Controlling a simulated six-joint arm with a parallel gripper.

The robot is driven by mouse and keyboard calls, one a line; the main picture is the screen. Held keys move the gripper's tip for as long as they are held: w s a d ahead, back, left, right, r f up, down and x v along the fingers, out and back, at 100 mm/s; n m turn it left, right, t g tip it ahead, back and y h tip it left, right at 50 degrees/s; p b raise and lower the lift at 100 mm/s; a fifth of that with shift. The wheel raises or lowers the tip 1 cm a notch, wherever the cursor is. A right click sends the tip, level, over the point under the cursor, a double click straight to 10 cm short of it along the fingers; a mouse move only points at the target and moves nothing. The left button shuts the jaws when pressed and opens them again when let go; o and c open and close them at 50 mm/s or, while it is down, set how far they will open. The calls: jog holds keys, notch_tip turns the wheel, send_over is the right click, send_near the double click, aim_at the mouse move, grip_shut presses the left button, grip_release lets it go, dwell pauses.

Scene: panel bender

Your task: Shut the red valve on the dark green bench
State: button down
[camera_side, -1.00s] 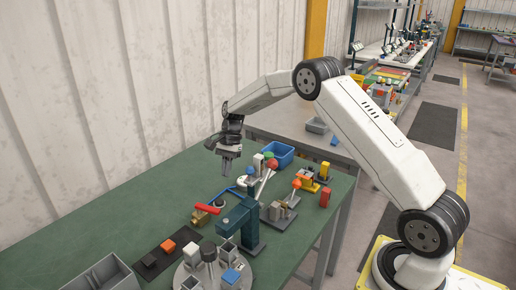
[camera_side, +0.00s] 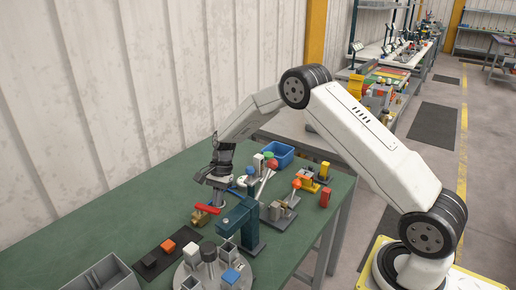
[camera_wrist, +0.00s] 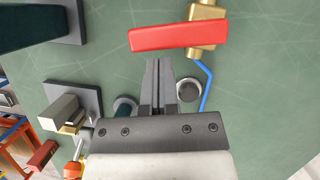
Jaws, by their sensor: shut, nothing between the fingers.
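The red valve is a brass body (camera_side: 200,218) with a long red lever handle (camera_side: 207,209), on the dark green bench (camera_side: 120,215). In the wrist view the red handle (camera_wrist: 178,36) lies across the upper middle, with its right end over the brass body (camera_wrist: 206,42). A blue pipe (camera_wrist: 205,85) runs from the brass. My gripper (camera_side: 217,204) is low over the bench, just behind the handle in the side view. In the wrist view its fingertips (camera_wrist: 159,62) are shut and empty, just below the handle, with a small gap showing.
A dark teal press-like post (camera_side: 240,220) stands right of the valve. A grey round knob (camera_wrist: 189,90) sits close right of my fingers. A blue bin (camera_side: 279,155) and several small fixtures are behind. Bare bench lies left.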

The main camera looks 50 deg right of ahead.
dwell(0.3)
jog(key=shift+s+a+m+t, duration=0.3)
jog(key=shift+a+m, duration=0.3)
jog(key=shift+m, duration=0.2)
jog(key=shift+s+a+m+t, duration=0.25)
jog(key=shift+a+m, duration=0.3)
jog(key=shift+m, duration=0.25)
jog(key=shift+w+d, duration=0.1)
jog(key=shift+w, duration=0.05)
jog(key=shift+w+d, duration=0.4)
jog(key=shift+w, duration=0.05)
jog(key=shift+d, duration=0.1)
jog(key=shift+d, duration=0.1)
